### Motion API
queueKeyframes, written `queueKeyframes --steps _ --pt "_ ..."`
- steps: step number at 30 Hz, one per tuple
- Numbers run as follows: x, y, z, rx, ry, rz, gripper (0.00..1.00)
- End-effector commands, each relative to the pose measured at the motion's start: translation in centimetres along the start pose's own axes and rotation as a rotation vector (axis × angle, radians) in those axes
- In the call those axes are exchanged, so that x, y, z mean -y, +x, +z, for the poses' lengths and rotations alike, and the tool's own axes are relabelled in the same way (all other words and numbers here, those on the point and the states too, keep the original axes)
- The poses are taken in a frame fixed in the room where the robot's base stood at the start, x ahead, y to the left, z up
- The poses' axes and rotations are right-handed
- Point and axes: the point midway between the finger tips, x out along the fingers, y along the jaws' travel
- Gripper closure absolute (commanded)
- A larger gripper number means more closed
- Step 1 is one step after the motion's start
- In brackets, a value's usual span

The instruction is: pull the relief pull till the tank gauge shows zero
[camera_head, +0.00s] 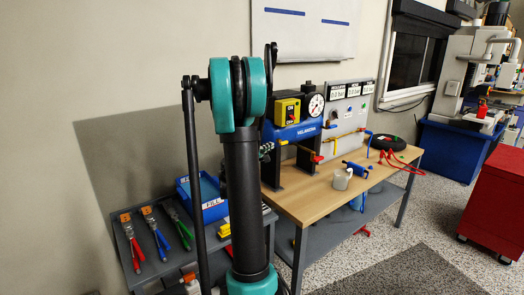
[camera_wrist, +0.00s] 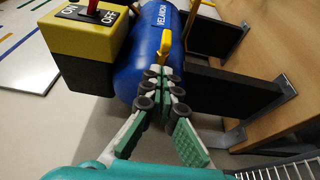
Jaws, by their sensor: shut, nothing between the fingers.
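The blue tank (camera_head: 305,130) lies across black stands on the wooden bench; it also shows in the wrist view (camera_wrist: 150,60). The tank gauge (camera_head: 316,105) is a round white dial above it, too small to read. My gripper (camera_wrist: 164,74) is shut, its fingertips against or just in front of the tank's near end. A yellow lever-like part (camera_wrist: 165,46) shows just beyond the tips; I cannot tell whether they touch. I cannot pick out the relief pull for sure. In the head view my arm hides most of the gripper.
A yellow ON/OFF switch box (camera_head: 287,111) with a red lever sits beside the gauge. A grey panel (camera_head: 350,108) with several displays stands behind. A clear cup (camera_head: 341,180) and a blue tool (camera_head: 355,169) lie on the bench. Pliers (camera_head: 132,242) lie at left.

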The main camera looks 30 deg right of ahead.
Motion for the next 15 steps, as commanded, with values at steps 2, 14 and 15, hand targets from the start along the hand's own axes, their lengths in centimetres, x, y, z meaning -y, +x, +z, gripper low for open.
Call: queueKeyframes --steps 2,14,15 --pt "0.0 1.5 0.1 0.002 0.0 0.0 1.0" --pt "0.0 4.7 0.0 -0.001 0.001 -0.001 1.0" --pt "0.0 4.7 0.0 -0.001 0.001 -0.001 1.0"
